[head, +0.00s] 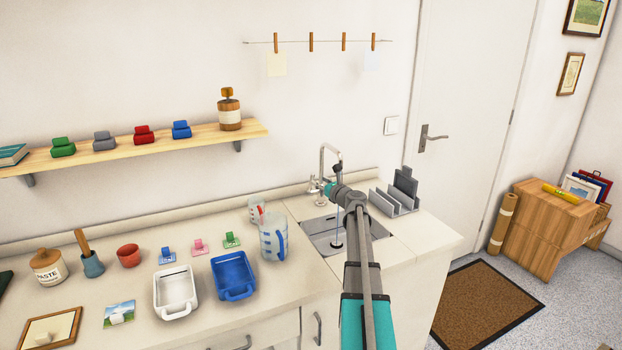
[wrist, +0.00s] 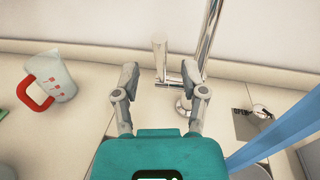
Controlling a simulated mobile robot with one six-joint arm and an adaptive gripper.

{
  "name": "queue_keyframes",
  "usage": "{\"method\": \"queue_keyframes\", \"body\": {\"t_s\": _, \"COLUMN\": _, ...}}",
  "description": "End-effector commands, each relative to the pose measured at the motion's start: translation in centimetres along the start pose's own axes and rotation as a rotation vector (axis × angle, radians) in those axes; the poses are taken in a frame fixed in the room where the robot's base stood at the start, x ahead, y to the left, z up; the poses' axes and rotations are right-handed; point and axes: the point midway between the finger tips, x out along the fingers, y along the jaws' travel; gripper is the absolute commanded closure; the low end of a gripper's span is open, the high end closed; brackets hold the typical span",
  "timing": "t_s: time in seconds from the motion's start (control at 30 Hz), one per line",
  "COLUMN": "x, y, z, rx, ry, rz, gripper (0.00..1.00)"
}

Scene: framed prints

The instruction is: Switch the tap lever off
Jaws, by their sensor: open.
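The chrome tap (head: 324,152) stands behind the sink at the back wall. In the wrist view its tall column (wrist: 207,42) rises right of centre. The tap lever (wrist: 160,58) stands upright left of the column, joined to it low down. My gripper (wrist: 161,88) is open and empty, with one finger on each side of the lever in the picture; I cannot tell any contact. In the head view my gripper (head: 324,187) is at the tap and hides most of the lever. A bluish stream (wrist: 268,132) runs across the wrist view's right side, apparently water.
The steel sink (head: 312,239) lies below my arm. Measuring jugs (head: 273,240) stand left of it; a red-handled jug (wrist: 52,76) shows in the wrist view. A grey rack (head: 393,199) stands right of the tap. The wall is close behind the tap.

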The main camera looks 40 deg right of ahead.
Motion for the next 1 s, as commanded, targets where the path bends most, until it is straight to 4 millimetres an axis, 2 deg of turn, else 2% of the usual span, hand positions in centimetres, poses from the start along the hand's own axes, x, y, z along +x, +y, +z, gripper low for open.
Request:
{"method": "queue_keyframes", "body": {"t_s": 0.03, "x": 1.1, "y": -0.1, "z": 0.0, "rx": 0.0, "ry": 0.0, "rz": 0.002, "gripper": 0.45}}
{"method": "queue_keyframes", "body": {"t_s": 0.2, "x": 3.4, "y": -0.2, "z": 0.0, "rx": 0.0, "ry": 0.0, "rz": 0.0, "gripper": 0.45}}
{"method": "queue_keyframes", "body": {"t_s": 0.4, "x": 5.1, "y": -0.1, "z": 0.0, "rx": 0.0, "ry": 0.0, "rz": 0.0, "gripper": 0.45}}
{"method": "queue_keyframes", "body": {"t_s": 0.87, "x": 5.6, "y": -0.1, "z": 0.0, "rx": 0.0, "ry": 0.0, "rz": -0.002, "gripper": 0.45}}
{"method": "queue_keyframes", "body": {"t_s": 1.0, "x": 5.6, "y": -0.1, "z": 0.0, "rx": 0.0, "ry": 0.0, "rz": -0.002, "gripper": 0.71}}
